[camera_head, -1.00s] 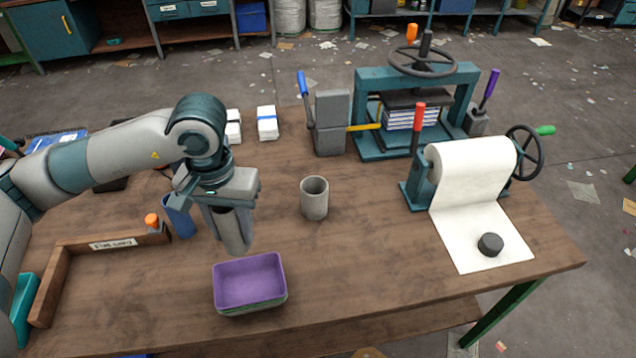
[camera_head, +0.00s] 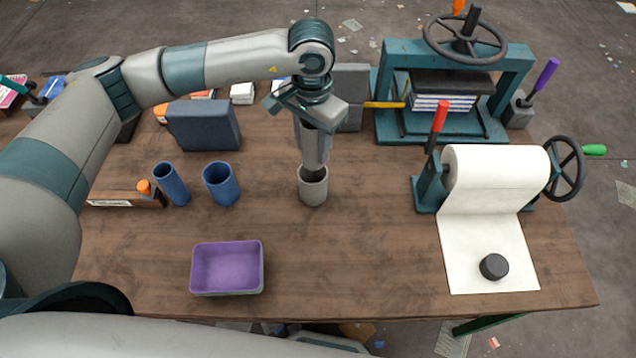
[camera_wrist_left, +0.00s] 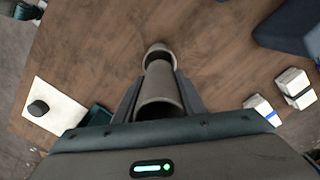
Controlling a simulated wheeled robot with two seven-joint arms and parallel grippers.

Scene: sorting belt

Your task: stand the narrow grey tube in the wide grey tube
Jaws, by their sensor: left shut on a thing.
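My left gripper (camera_head: 312,132) is shut on the narrow grey tube (camera_head: 315,152) and holds it roughly upright, pointing down. The wide grey tube (camera_head: 313,190) stands upright on the table directly below. The narrow tube's lower end overlaps the wide tube's mouth; I cannot tell whether it is just above the rim or a little inside. In the left wrist view the narrow tube (camera_wrist_left: 160,80) lies between the fingers, and its far end covers part of the wide tube (camera_wrist_left: 157,50). My right gripper is not in view.
Two blue tubes (camera_head: 221,185) stand to the left, with a purple-lined tray (camera_head: 228,268) in front. A blue-grey block (camera_head: 203,125) is behind them. A press (camera_head: 450,90) and paper roll (camera_head: 495,175) are at the right. The table's front middle is clear.

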